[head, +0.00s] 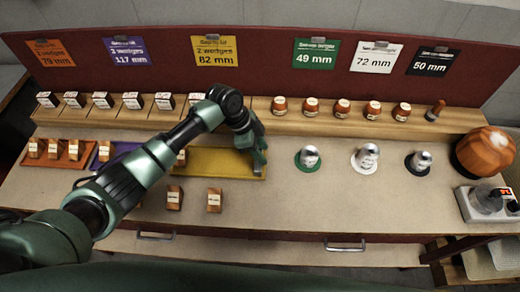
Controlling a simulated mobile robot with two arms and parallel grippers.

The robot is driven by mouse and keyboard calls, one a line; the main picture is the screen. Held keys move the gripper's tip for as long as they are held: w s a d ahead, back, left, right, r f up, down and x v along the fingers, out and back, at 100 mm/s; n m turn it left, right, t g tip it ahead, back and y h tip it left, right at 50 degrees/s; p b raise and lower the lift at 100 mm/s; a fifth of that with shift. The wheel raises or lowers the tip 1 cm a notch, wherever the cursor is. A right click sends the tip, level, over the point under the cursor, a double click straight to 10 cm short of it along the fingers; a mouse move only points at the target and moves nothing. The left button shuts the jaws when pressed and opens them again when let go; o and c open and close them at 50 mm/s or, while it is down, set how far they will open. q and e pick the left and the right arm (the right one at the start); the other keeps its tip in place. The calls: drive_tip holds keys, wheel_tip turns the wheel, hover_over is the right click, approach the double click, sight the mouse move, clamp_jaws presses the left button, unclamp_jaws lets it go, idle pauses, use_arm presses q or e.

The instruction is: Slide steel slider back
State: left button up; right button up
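My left gripper (260,158) points down at the right end of the yellow tray (222,162). A small grey metallic piece (257,171) shows right under its fingertips; it may be the steel slider, but it is too small to be sure. The fingers look close to it, and I cannot tell whether they are shut on it. My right gripper is out of view.
Silver domed pieces stand on green (308,160), white (365,160) and black (419,162) discs. A wooden dome (485,152) and a grey device (488,204) are at the right. Small labelled pieces line the back shelf (255,122).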

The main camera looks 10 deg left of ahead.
use_arm(q)
drive_tip(key=shift+a, duration=0.1)
drive_tip(key=b+v, duration=0.1)
drive_tip(key=v, duration=0.6)
drive_tip(key=shift+r+b, duration=0.3)
drive_tip(key=shift+r, duration=0.1)
drive_tip(key=shift+a, duration=0.1)
